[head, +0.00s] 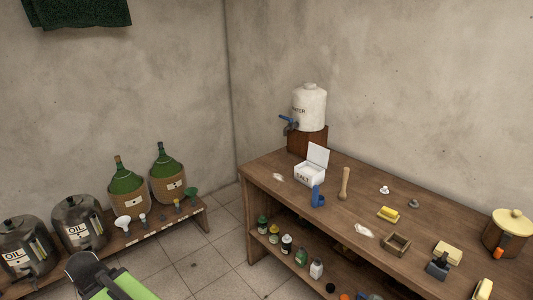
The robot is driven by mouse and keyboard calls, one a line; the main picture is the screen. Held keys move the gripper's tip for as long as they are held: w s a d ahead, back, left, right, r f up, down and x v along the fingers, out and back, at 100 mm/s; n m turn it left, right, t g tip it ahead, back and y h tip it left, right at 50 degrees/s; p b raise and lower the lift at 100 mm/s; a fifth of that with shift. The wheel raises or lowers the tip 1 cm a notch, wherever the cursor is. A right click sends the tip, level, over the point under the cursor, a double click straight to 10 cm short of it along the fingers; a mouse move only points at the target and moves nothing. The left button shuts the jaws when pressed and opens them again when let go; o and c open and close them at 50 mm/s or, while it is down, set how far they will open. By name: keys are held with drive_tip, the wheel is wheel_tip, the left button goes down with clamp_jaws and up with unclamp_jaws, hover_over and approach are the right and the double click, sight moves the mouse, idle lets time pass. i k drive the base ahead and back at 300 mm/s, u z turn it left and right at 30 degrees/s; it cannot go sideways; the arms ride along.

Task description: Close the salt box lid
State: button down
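The white salt box (308,178) stands on the wooden worktop near its left end, with SALT lettered on its front. Its white lid (318,156) is open and stands up at the back right of the box. The inside looks pale; its contents are too small to tell. A part of my own body shows at the bottom left, well away from the box, but I make out no gripper fingers.
A blue object (318,196) stands just in front of the box, and a wooden pestle (345,184) to its right. A white water container (309,107) on a brown stand (308,141) is behind. Tiled floor (222,240) is clear left of the worktop (265,172).

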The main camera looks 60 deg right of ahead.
sight(319, 155)
drive_tip(key=z, duration=0.2)
drive_tip(key=k, duration=1.4)
drive_tip(key=z, duration=1)
drive_tip(key=i, duration=0.65)
drive_tip(key=z, duration=0.4)
drive_tip(key=i, duration=1.35)
drive_tip(key=u, duration=0.55)
